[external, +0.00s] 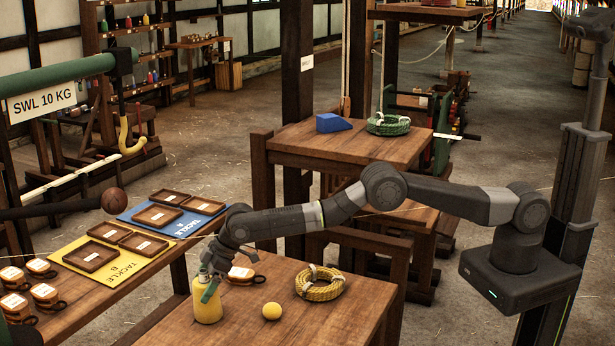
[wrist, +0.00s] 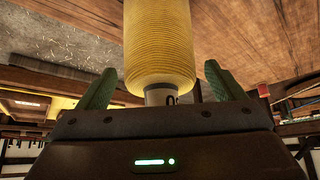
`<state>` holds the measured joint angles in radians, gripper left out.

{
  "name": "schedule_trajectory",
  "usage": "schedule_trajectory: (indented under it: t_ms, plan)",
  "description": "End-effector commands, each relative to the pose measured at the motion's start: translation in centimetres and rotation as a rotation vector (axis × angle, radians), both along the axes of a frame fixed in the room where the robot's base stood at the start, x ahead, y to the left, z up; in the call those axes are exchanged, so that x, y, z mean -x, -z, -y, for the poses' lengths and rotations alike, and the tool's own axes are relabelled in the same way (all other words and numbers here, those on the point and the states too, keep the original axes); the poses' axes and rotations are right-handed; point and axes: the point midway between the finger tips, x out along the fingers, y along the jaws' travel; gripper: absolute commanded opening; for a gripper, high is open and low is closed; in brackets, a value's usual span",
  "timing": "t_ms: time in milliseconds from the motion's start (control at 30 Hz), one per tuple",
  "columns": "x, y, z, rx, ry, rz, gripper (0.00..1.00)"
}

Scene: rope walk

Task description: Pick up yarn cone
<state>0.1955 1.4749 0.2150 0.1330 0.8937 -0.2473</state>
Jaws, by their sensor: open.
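The yarn cone (external: 207,303) is yellow and stands upright on the near wooden table (external: 262,322). My gripper (external: 209,284) is at the top of the cone, coming down from the arm above it. In the wrist view the yellow wound yarn (wrist: 160,45) and its pale tip with a dark mark show between the two green fingers of my gripper (wrist: 160,85). The fingers are apart, with a gap on each side of the cone's tip.
A yellow ball (external: 272,311), a yellow rope coil (external: 320,284) and a small brown labelled object (external: 241,273) share the table. To the left, another table holds a yellow mat (external: 112,283), a blue mat (external: 190,222) and brown trays. A green beam (external: 60,74) hangs upper left.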

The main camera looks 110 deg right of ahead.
Motion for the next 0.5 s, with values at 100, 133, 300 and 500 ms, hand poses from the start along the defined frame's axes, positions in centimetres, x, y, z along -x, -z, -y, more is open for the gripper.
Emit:
schedule_trajectory:
  t_ms: [100, 133, 300, 500]
  plan:
    - [-0.03, 0.06, -0.02, 0.000, 0.000, 0.000, 0.89]
    - [-0.02, 0.06, -0.02, 0.000, 0.000, 0.000, 0.89]
    - [-0.03, 0.04, -0.02, 0.000, 0.000, 0.000, 0.71]
    - [-0.02, 0.02, -0.01, 0.000, 0.000, 0.000, 0.32]
